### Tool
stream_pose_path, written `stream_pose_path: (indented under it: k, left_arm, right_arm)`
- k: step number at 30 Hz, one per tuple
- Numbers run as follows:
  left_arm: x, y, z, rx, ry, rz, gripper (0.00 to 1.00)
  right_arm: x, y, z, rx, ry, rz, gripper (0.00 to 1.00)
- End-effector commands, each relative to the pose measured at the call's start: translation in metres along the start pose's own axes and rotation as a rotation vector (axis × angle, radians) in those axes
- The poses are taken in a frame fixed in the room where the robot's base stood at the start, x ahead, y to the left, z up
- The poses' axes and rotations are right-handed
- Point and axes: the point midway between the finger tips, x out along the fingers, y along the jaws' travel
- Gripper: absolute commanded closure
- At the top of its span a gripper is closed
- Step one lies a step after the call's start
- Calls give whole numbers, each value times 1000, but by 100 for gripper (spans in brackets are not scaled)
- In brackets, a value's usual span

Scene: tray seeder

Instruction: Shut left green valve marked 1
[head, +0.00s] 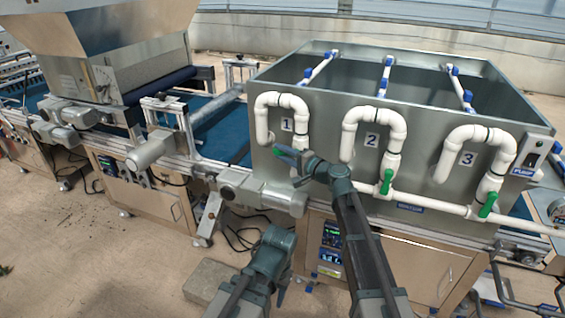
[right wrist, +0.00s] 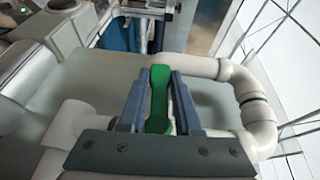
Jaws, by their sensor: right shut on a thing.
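The green handle of valve 1 (right wrist: 159,95) shows in the right wrist view, between the two fingers of my right gripper (right wrist: 158,92). The fingers lie along its two sides, and the gripper is shut on it. In the head view my right gripper (head: 288,154) is at the white pipe loop (head: 281,99) beside the label 1 (head: 287,125). There the gripper mostly hides the handle, so its exact turn is hard to tell. My left arm is low in the middle of the head view; its gripper (head: 276,240) does not show clearly enough to tell open from shut.
Valve 2's green handle (head: 387,181) and valve 3's green handle (head: 488,205) sit to the right on similar white pipes. The grey metal tank (head: 330,126) stands behind the pipes. A conveyor with a blue belt (head: 222,128) is at the left.

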Motion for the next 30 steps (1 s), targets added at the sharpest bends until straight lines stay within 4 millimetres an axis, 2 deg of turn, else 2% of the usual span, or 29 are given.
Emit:
stream_pose_path:
  k: [1, 6, 22, 23, 27, 30]
  left_arm:
    - [6, 1, 0, 0, 0, 0, 50]
    - [11, 1, -1, 0, 0, 0, 50]
    - [12, 1, -1, 0, 0, 0, 50]
    - [12, 1, -1, 0, 0, 0, 50]
    - [12, 1, -1, 0, 0, 0, 50]
    - [12, 1, -1, 0, 0, 0, 50]
  right_arm:
    - [0, 3, 1, 7, -3, -15, 100]
    - [-1, -1, 2, 24, -3, -55, 100]
    - [0, -4, 2, 33, -3, -74, 100]
    - [0, -4, 2, 33, -3, -74, 66]
    - [0, -4, 1, 32, -3, -73, 41]
    - [0, -4, 1, 32, -2, -73, 38]
